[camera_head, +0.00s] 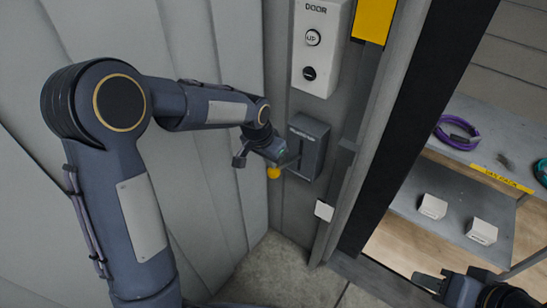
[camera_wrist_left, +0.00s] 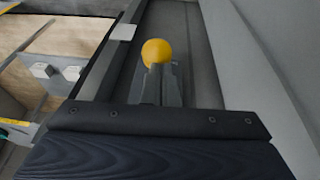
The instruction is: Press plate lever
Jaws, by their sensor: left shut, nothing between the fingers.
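A dark grey lever box (camera_head: 308,146) is fixed to the wall panel below the door control. Its lever ends in a yellow ball knob (camera_head: 273,173), low and to the left of the box. My left gripper (camera_head: 280,157) is shut and empty, just above the knob. In the left wrist view, the knob (camera_wrist_left: 156,50) shows just beyond the shut fingertips (camera_wrist_left: 160,68), which overlap its lower edge. I cannot tell if they touch. The lever arm is mostly hidden. My right gripper (camera_head: 430,284) is at the lower right, away from the lever; its jaw opening is unclear.
A white door control (camera_head: 321,45) with an UP button and a dark button sits above the lever box. A door frame (camera_head: 375,130) stands just right of it. Beyond are shelves with white boxes (camera_head: 432,206) and a purple cable coil (camera_head: 456,133). Corrugated wall (camera_head: 215,190) lies left.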

